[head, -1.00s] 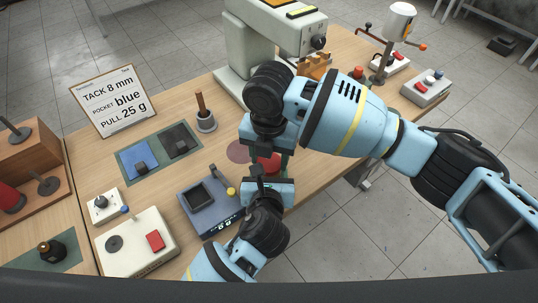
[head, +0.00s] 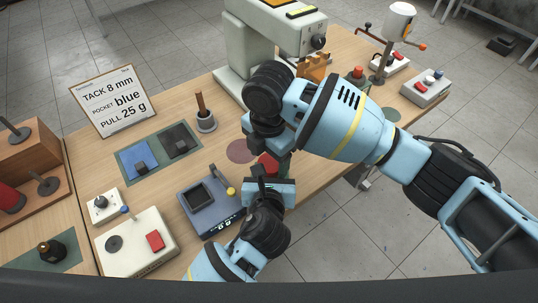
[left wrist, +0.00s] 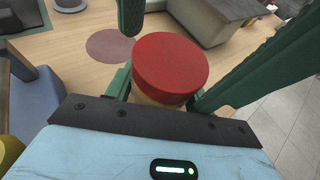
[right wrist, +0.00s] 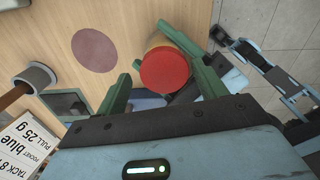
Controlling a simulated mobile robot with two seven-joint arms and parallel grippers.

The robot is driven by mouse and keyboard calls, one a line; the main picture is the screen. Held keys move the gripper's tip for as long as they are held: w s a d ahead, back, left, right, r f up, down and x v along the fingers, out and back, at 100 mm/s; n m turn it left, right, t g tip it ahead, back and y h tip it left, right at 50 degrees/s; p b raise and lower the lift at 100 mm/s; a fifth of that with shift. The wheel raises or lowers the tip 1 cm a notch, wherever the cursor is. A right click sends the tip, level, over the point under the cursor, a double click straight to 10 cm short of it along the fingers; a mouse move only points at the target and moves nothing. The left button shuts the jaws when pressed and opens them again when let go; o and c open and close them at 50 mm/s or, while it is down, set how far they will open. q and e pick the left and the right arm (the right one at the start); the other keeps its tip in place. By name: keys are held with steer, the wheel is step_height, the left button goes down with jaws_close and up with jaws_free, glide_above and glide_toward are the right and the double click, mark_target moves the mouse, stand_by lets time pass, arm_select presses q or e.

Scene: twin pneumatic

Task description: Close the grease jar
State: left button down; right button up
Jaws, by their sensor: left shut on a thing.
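The grease jar shows a tan body (left wrist: 148,99) under a round red lid (left wrist: 170,65) in the left wrist view. The lid sits on top of the jar; how tightly, I cannot tell. The lid also shows in the head view (head: 268,164) and the right wrist view (right wrist: 165,70). My left gripper (head: 271,182) is shut on the jar body and holds it at the table's front right edge. My right gripper (right wrist: 161,84) is open, its green fingers on either side of the lid, with a visible gap on one side. Most of the jar body is hidden.
A purple disc (head: 240,151) lies flat on the table behind the jar. A blue-grey scale (head: 209,207) stands to the left. A cup with a brush (head: 206,121) and a large pale press (head: 240,50) stand behind. A sign (head: 115,100) stands far left.

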steer(key=shift+d, duration=0.1)
steer(key=shift+r, duration=2.2)
steer(key=shift+c, duration=0.4)
